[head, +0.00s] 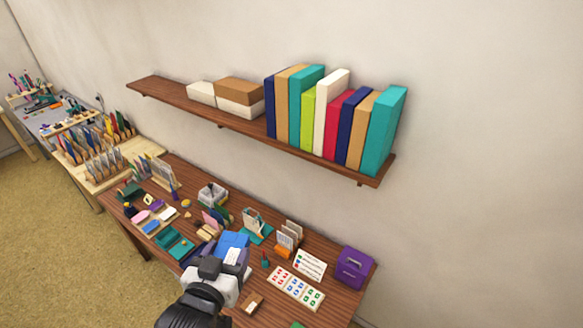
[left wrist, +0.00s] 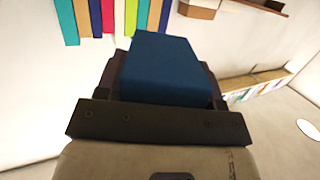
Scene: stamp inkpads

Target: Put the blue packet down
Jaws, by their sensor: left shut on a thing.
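The blue packet (head: 233,239) is between the fingers of my left gripper (head: 226,262) over the front middle of the wooden table in the head view. In the left wrist view the packet (left wrist: 162,72) stands up between the two dark fingers of the gripper (left wrist: 160,85), which is shut on it. The packet's lower part is hidden by the gripper. I cannot tell whether the packet touches the table. My right gripper is not in view.
The table (head: 185,185) is crowded with small stationery. A teal inkpad (head: 168,240) lies left of the gripper. A stamped card sheet (head: 296,288) and a purple box (head: 352,268) are on the right. A wall shelf (head: 205,112) holds books above.

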